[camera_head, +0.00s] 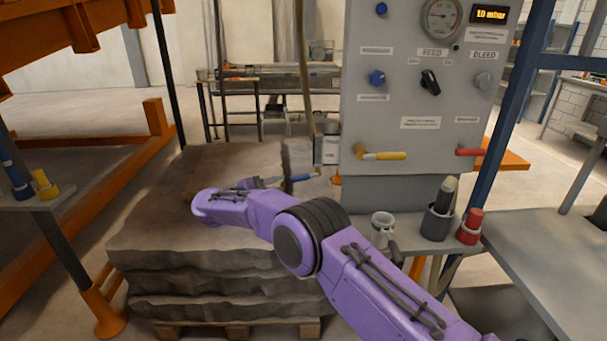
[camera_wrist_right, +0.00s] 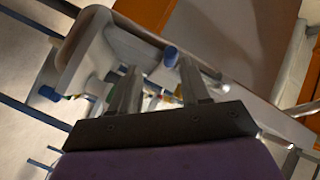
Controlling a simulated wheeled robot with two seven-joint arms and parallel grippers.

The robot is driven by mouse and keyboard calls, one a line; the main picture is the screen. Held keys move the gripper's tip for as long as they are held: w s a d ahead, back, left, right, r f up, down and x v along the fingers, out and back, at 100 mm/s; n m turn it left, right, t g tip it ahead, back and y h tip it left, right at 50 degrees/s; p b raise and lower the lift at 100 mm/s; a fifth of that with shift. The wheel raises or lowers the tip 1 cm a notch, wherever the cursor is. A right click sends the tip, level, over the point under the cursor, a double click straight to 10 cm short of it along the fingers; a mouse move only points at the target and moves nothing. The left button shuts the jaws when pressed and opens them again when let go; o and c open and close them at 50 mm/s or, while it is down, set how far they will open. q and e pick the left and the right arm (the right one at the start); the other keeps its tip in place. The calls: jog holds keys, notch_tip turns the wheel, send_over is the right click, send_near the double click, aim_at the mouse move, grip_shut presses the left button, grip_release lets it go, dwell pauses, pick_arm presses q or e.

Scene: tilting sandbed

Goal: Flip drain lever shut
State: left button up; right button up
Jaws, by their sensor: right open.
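A grey control panel (camera_head: 415,80) stands right of centre in the head view. A yellow-handled lever (camera_head: 383,155) lies level on its lower left, and a red-handled lever (camera_head: 468,152) sits lower right. A blue-handled piece (camera_head: 303,177) lies left of the panel; I cannot tell which handle is the drain lever. My right arm reaches left in front of the panel, its fingertips hard to make out there. In the right wrist view my right gripper (camera_wrist_right: 155,75) is open, with nothing held. A blue-capped part (camera_wrist_right: 170,55) shows beyond its fingers. My left gripper is out of view.
A layered sandy block (camera_head: 170,225) on a pallet stands below my arm. Orange beams (camera_head: 60,250) bound the left. A white cup (camera_head: 382,229), a dark holder (camera_head: 437,222) and a red container (camera_head: 470,227) stand on a shelf below the panel. A grey table (camera_head: 530,255) is at right.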

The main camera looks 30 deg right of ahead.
aim_at(305, 177)
jog(key=shift+m+g+y, duration=0.3)
jog(key=shift+m, duration=0.4)
jog(key=d, duration=0.3)
jog(key=d+p, duration=0.1)
jog(key=d, duration=0.2)
jog(key=w+d+p, duration=0.1)
jog(key=d, duration=0.2)
jog(key=shift+d+r, duration=0.1)
jog(key=shift+r, duration=0.15)
jog(key=shift+d+f, duration=0.15)
jog(key=shift+d, duration=0.15)
